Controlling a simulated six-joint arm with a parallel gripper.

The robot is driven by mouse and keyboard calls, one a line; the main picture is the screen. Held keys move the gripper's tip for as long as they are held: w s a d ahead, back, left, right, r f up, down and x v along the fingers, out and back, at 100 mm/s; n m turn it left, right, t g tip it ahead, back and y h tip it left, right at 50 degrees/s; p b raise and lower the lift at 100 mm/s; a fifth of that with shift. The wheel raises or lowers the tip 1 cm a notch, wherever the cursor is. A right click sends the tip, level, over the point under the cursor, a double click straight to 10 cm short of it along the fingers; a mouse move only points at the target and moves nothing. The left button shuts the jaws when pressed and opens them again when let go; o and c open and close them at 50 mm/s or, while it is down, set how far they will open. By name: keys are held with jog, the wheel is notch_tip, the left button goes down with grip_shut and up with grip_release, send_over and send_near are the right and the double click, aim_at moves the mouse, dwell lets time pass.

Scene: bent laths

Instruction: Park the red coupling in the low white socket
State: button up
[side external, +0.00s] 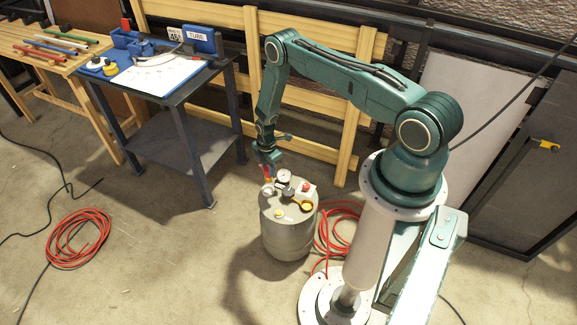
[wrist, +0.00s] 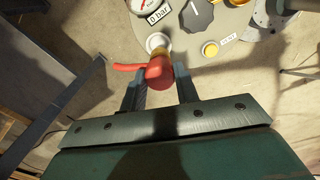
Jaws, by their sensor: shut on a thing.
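The red coupling (wrist: 160,72) is between the two fingers of my gripper (wrist: 158,88) in the wrist view, with a brass-coloured end and a red tail out to the left. My gripper is shut on it. The low white socket (wrist: 157,41) shows just past the brass end, which overlaps its near edge; I cannot tell if they touch. In the side view my gripper (side external: 268,165) points down over the left edge of the tank top. The coupling (side external: 268,178) is a small red patch under it, right by the white socket (side external: 267,189).
The steel tank (side external: 288,238) carries a pressure gauge (wrist: 150,7), a dark knob (wrist: 198,15), a yellow button (wrist: 210,49) and a red-topped white box (side external: 306,189). A dark table (side external: 200,85) stands at the left.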

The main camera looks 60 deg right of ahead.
aim_at(267, 180)
jog(key=shift+w+a+f+n, duration=0.1)
jog(key=shift+w+f+n, duration=0.2)
jog(key=shift+n, duration=0.4)
jog(key=shift+f, duration=0.15)
jog(key=shift+f, duration=3.3)
jog(key=shift+f, duration=0.2)
jog(key=o, duration=1.1)
jog(key=shift+r, duration=0.1)
